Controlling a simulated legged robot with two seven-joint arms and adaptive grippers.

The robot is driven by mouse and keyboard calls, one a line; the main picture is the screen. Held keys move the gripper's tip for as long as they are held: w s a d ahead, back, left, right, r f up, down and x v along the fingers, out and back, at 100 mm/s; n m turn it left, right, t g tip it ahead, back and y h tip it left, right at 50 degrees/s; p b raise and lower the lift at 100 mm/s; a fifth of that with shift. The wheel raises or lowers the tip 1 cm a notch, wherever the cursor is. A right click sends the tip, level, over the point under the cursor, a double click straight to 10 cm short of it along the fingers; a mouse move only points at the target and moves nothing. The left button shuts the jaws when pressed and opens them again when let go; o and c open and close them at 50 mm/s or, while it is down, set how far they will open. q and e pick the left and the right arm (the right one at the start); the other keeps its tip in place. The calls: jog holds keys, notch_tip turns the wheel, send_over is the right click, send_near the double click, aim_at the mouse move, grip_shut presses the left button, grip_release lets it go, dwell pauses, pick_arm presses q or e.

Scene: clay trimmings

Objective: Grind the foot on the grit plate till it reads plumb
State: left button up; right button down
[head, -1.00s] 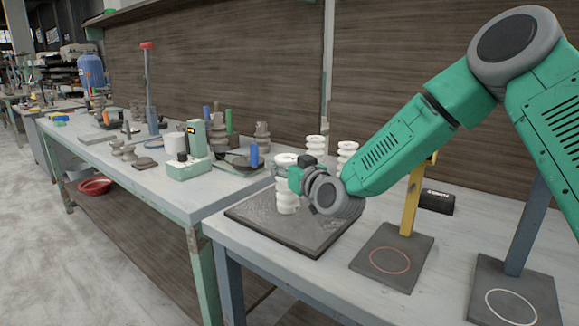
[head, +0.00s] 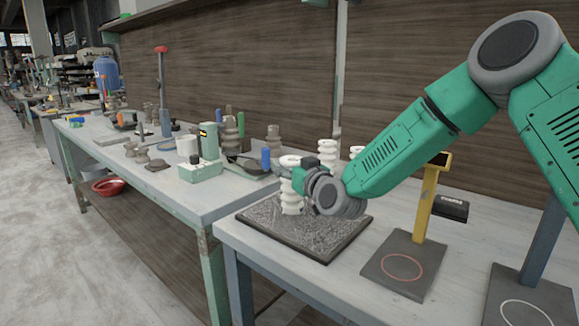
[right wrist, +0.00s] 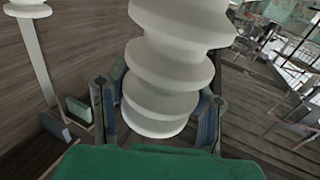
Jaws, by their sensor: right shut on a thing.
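A white ribbed insulator (head: 291,203) stands roughly upright over the grit plate (head: 318,257), a dark square slab with a rough grey top at the near table's left end. Its foot looks to be at the plate's surface, but I cannot tell if it touches. My right gripper (head: 305,176) is shut on the insulator's upper part. In the right wrist view, the insulator (right wrist: 165,65) sits between the two fingers of my right gripper (right wrist: 158,112). My left gripper is not in view.
Right of the plate stand a yellow post (head: 427,200) on a red-ringed base and a blue post (head: 541,245) on a white-ringed base. A black box (head: 451,207) lies behind. Another white insulator (head: 326,152) stands behind the plate. A cluttered bench (head: 205,203) adjoins at left.

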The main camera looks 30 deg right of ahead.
jog(key=shift+r+p, duration=1.7)
jog(key=shift+r, duration=0.95)
jog(key=shift+f, duration=0.1)
